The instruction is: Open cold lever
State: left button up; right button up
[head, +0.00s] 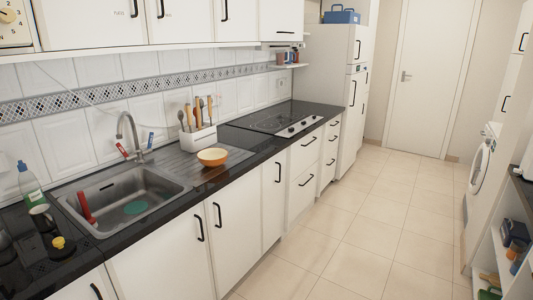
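The cold lever (150,140), marked blue, sits on the right side of the tap and points up. The hot lever (122,150), marked red, is on the left side and leans to the left. The grey metal tap (131,125) has a curved spout and stands behind the sink (172,198). No running water can be made out at this size. Neither of my grippers is in view.
A red item (85,207) and a green round item (136,208) lie in the sink. A utensil holder (198,138) and an orange bowl (212,157) stand right of it. The tiled floor (350,225) is clear.

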aim_at(149, 148)
jog(key=i+l+z, duration=0.2)
jog(key=i, duration=0.7)
jog(key=i+u, duration=0.25)
jog(key=u, duration=0.15)
jog(key=i+l+u, duration=0.15)
jog(key=i+u, duration=0.25)
jog(key=i+l+u, duration=0.15)
jog(key=u, duration=0.25)
jog(key=i+l+u, duration=0.2)
jog(key=u, duration=0.25)
jog(key=k+l, duration=0.05)
jog(key=l, duration=0.05)
